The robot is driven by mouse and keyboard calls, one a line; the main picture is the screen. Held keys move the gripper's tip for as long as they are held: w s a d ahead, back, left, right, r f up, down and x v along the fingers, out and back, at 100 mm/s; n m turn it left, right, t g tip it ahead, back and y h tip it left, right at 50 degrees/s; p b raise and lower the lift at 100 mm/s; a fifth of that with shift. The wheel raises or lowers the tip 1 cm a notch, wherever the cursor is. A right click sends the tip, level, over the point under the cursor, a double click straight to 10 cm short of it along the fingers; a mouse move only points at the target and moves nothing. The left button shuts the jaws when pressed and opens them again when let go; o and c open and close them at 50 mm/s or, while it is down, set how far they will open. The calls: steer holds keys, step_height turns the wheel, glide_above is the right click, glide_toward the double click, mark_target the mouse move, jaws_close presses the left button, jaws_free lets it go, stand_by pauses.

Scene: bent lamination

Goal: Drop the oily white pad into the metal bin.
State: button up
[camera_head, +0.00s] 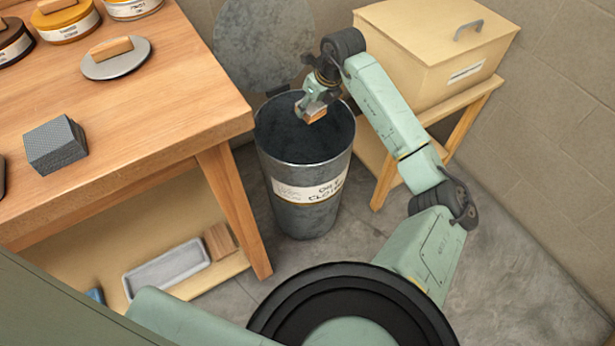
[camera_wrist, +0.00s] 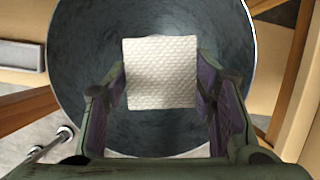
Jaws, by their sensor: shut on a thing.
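The white quilted pad (camera_wrist: 160,65) is between the two fingers of my gripper (camera_wrist: 162,85) in the wrist view, with the dark inside of the metal bin behind it. In the head view my gripper (camera_head: 313,108) is over the bin's open mouth, and a small tan-orange face of the held piece (camera_head: 316,116) shows at its tip. Any oil on the pad cannot be made out. The metal bin (camera_head: 300,218) is a grey round bucket with a white label, standing on the floor. Its round lid (camera_head: 265,45) is raised behind it.
A wooden workbench (camera_head: 180,125) stands left of the bin, with a grey block (camera_head: 56,145), a disc with a wooden handle (camera_head: 115,58) and several tins. A cream lidded box (camera_head: 430,50) sits on a stand at the right. A tray (camera_head: 167,268) lies on the lower shelf.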

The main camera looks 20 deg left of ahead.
steer(key=o, duration=1.1)
steer(key=shift+r, duration=0.1)
steer(key=v, duration=1.2)
